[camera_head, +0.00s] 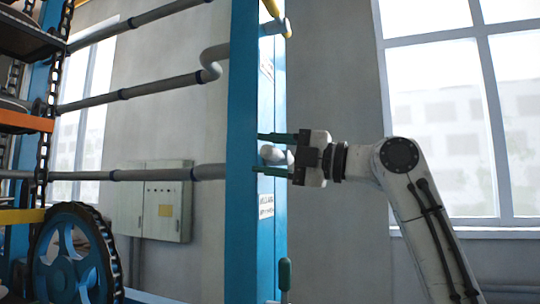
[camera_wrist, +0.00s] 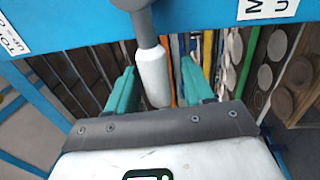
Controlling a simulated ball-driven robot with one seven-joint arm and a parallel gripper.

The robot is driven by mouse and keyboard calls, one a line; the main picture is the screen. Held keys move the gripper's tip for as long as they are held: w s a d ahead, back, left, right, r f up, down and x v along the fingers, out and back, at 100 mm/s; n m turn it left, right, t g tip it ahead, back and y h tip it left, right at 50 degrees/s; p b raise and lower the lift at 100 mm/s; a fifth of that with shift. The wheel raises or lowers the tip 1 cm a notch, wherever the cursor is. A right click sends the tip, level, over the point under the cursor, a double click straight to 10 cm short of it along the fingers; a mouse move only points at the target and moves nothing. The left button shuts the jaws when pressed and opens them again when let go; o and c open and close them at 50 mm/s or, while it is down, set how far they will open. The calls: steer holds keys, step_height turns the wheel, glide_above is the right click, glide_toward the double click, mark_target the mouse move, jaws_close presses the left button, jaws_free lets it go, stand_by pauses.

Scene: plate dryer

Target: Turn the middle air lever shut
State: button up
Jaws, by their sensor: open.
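The middle air lever (camera_head: 272,154) has a white handle and sticks out from the blue column (camera_head: 243,120) toward my arm. In the wrist view the lever (camera_wrist: 152,75) shows a grey stem at the top and a white grip pointing down toward my gripper. My gripper (camera_head: 265,154) is open at the column, one finger above the lever and one below. In the wrist view the gripper (camera_wrist: 158,67) has its green fingers on either side of the white grip, with a gap visible at each side. The grip's lower end comes close to the gripper's dark palm plate.
A yellow lever (camera_head: 273,9) is above on the column and a green-handled lever (camera_head: 285,275) below. White labels (camera_wrist: 267,9) are on the column. Grey pipes (camera_head: 140,174), a grey cabinet (camera_head: 166,200) and a blue wheel (camera_head: 72,262) stand left. Windows (camera_head: 450,100) are behind my arm.

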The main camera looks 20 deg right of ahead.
steer(key=b+v, duration=0.2)
steer(key=v, duration=0.9)
steer(key=shift+w, duration=0.1)
steer(key=w+f+m+h, duration=0.2)
steer(key=f+m, duration=0.2)
steer(key=f, duration=0.6)
steer(key=w+d+f+m+t+h, duration=0.1)
steer(key=w+f+m+h, duration=0.15)
steer(key=f, duration=0.65)
steer(key=w+f+m+h, duration=0.1)
steer(key=f+m, duration=0.4)
steer(key=f, duration=0.5)
steer(key=s+f+m+g+h, duration=0.1)
steer(key=s+f+m+h, duration=0.15)
steer(key=f, duration=0.85)
steer(key=s+f+m+g+h, duration=0.1)
steer(key=s+f+m, duration=0.3)
steer(key=f, duration=0.7)
steer(key=s+f+m+g+h, duration=0.4)
steer(key=s+f+m+g, duration=0.15)
steer(key=s+f, duration=1.05)
steer(key=s+d+f+m+g+h, duration=0.1)
steer(key=s+f+m+g, duration=0.1)
steer(key=s, duration=0.8)
steer(key=s+d+f+m+g+h, duration=0.2)
steer(key=s+f+m, duration=0.2)
steer(key=s+f, duration=0.3)
steer(key=s, duration=0.3)
steer(key=shift+d+f, duration=0.25)
steer(key=shift+d, duration=0.05)
